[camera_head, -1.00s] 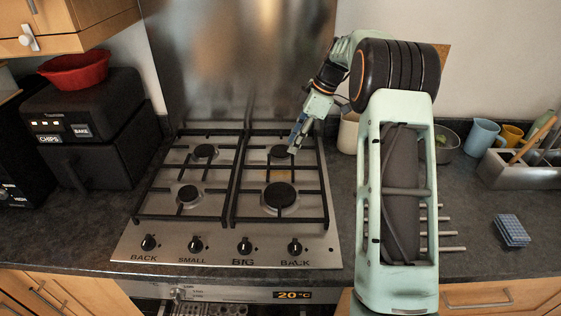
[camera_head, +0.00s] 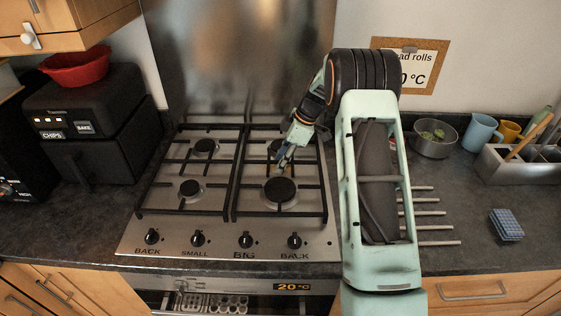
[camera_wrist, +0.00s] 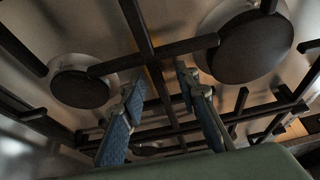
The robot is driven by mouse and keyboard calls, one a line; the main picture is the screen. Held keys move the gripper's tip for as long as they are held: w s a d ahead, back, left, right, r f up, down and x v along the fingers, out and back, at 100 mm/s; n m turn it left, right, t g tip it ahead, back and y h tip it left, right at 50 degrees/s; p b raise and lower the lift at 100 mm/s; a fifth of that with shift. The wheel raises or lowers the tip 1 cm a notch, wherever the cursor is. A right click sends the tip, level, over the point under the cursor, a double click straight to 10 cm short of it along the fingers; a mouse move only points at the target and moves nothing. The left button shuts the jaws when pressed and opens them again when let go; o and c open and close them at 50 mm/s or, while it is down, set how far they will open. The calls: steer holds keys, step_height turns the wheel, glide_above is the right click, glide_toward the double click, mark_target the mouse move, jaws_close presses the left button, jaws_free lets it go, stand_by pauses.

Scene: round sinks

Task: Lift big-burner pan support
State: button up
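The big-burner pan support (camera_head: 325,205) is the black grate on the right half of the hob, over the large front burner (camera_head: 280,191) and a smaller back burner. It lies flat on the steel hob top. My gripper (camera_head: 283,160) is over this grate, between its two burners, with the fingers pointing down. In the wrist view my gripper (camera_wrist: 160,76) is open, its blue-padded fingers apart. A dark grate bar (camera_wrist: 158,82) runs through the gap between them in the picture. I cannot tell whether the fingers touch it or how far above it they are.
A matching left grate (camera_head: 140,195) lies alongside. Knobs (camera_head: 246,240) line the hob front, and the steel backsplash (camera_head: 250,60) rises behind. A black appliance (camera_head: 95,130) stands left. A metal bowl (camera_head: 433,138), mugs and a blue sponge (camera_head: 507,225) are on the right counter.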

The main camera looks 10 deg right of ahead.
jaws_close()
steer(key=shift+w+r, duration=0.1)
steer(key=shift+r, duration=0.05)
steer(key=shift+r, duration=0.15)
steer(key=shift+r, duration=0.65)
steer(key=s+a+r+b, duration=0.3)
steer(key=s+r+b, duration=0.1)
steer(key=s+r, duration=0.7)
steer(key=s, duration=0.2)
steer(key=shift+s+a+r, duration=0.15)
steer(key=shift+s+a, duration=0.15)
